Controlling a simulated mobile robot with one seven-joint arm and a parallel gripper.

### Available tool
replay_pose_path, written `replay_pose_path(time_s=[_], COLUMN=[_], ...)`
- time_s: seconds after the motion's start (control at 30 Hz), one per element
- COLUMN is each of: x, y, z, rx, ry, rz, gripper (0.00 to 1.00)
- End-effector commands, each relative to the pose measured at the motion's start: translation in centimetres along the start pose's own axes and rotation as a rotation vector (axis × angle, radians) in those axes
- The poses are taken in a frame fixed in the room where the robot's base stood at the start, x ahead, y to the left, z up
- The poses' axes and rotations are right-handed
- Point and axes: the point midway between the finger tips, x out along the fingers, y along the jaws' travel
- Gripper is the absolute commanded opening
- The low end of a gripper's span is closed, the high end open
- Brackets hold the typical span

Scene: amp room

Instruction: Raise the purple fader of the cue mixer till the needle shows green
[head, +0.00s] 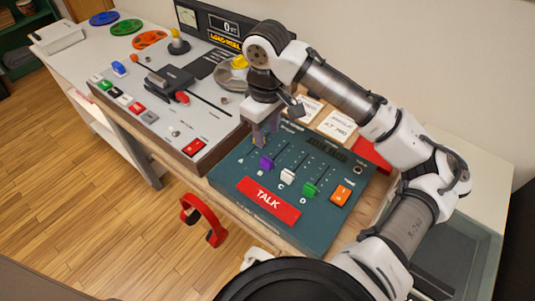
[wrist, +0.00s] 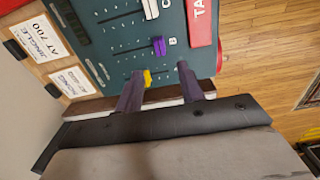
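The cue mixer is a teal panel (head: 245,186) on the table, also across the top of the wrist view (wrist: 115,40). Its purple fader (head: 266,162) (wrist: 158,46) sits at the end of its slot nearer the red TALK button (head: 268,200). My gripper (head: 265,135) is over the panel's left side, behind the purple fader. In the wrist view its two fingers (wrist: 160,88) are apart, with a yellow fader (wrist: 147,78) close by the left finger; contact cannot be told. The purple fader is outside the fingers. I cannot make out a needle on the mixer.
White (head: 288,176) and green (head: 310,189) faders and an orange control (head: 341,194) stand right of the purple one. A grey console (head: 165,105) adjoins on the left. Paper cards (head: 337,126) lie behind the mixer. Red headphones (head: 204,220) hang at the front edge.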

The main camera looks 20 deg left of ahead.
Motion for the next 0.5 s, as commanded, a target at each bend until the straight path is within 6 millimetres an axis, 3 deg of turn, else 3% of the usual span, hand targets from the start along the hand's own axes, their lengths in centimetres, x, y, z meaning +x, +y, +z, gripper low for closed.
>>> replay_pose_path(time_s=[0.3,0.5], x=[6.8,9.7], y=[0.0,-0.1], z=[0.0,0.0], rx=[0.001,-0.001], ry=[-0.001,0.0], rz=[-0.002,-0.001], gripper=[0.39,0.39])
